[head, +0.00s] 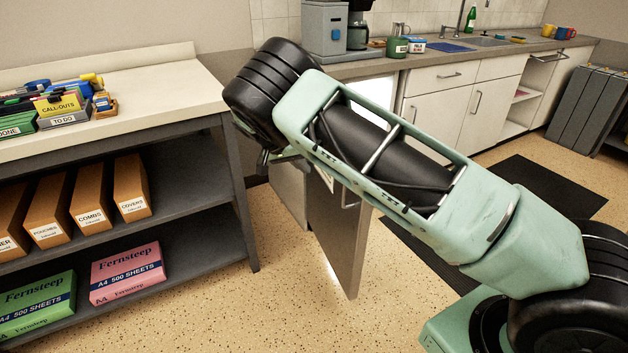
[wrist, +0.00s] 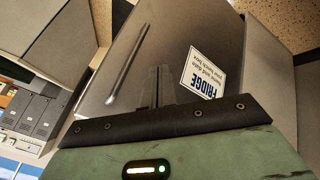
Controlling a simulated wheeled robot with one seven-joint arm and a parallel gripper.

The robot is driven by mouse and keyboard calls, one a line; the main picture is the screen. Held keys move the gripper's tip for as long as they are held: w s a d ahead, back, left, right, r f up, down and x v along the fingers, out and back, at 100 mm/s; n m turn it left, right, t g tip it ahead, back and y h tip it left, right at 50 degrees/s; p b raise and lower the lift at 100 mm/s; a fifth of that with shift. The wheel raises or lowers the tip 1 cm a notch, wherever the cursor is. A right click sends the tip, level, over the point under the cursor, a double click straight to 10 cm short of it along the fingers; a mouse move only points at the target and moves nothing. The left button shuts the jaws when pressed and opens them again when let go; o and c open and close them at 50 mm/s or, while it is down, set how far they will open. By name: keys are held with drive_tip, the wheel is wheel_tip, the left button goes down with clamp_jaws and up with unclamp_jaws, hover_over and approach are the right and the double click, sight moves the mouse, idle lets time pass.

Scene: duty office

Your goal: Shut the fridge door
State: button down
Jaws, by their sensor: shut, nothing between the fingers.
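The fridge door (head: 338,240) is a grey panel standing open, swung out from under the counter. Bright light shows from the fridge behind my arm in the head view. In the wrist view the door's outer face (wrist: 185,40) fills the middle, with a long bar handle (wrist: 128,63) and a white FRIDGE label (wrist: 204,73), seen upside down. My gripper (wrist: 157,80) is shut and empty, its fingers pointing at the door face between handle and label. I cannot tell whether they touch it. In the head view my arm hides most of the gripper.
A shelf bench (head: 120,110) with files and paper packs stands at the left, its leg close to the door. The kitchen counter (head: 400,62) with white cupboards (head: 440,115) runs along the back. A dark mat (head: 540,190) lies at the right. Floor in front of the door is clear.

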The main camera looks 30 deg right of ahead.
drive_tip(key=s+d+f+p, duration=0.1)
drive_tip(key=s+d+f, duration=0.2)
drive_tip(key=d+f, duration=0.4)
drive_tip(key=shift+d+f, duration=0.4)
drive_tip(key=shift+d, duration=0.55)
